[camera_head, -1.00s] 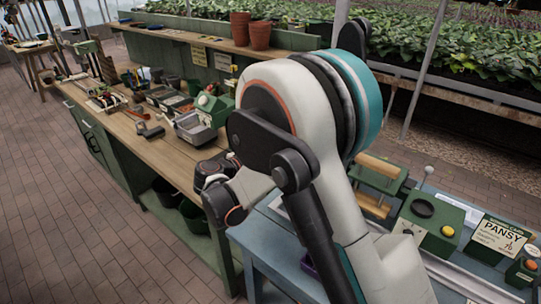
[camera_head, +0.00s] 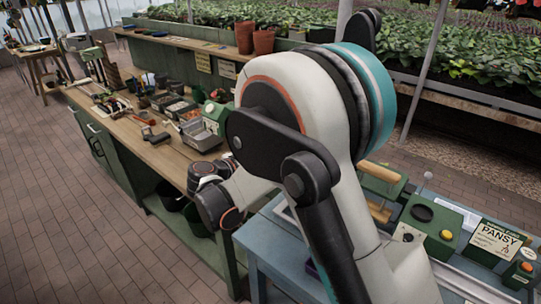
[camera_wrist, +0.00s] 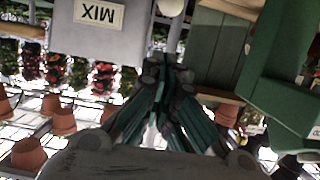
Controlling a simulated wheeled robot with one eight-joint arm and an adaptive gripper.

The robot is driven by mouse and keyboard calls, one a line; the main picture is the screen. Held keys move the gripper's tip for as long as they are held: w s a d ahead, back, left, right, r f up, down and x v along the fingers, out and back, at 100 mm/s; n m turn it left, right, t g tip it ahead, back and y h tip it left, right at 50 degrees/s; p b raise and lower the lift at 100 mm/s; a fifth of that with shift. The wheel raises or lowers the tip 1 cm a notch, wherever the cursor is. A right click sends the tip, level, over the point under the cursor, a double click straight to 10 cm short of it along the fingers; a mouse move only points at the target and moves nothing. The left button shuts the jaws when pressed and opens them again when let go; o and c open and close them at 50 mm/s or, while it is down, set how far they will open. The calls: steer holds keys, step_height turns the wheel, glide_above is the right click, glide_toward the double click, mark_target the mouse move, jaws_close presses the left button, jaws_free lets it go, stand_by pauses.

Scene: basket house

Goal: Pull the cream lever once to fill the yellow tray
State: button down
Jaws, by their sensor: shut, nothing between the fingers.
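My gripper (camera_wrist: 168,72) is shut and empty in the wrist view, its dark fingers meeting at the tips. I cannot make out a yellow tray in either view.
The wooden workbench (camera_head: 150,150) holds tools and small trays. A blue bench (camera_head: 278,250) stands at the right with green devices and a PANSY sign (camera_head: 497,240). In the wrist view, green housings (camera_wrist: 275,105) stand close on the right and terracotta pots (camera_wrist: 28,155) on the left.

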steer(key=v, duration=0.6)
steer(key=shift+s+f+p, duration=0.15)
steer(key=shift+f+p, duration=0.15)
steer(key=shift+p, duration=0.15)
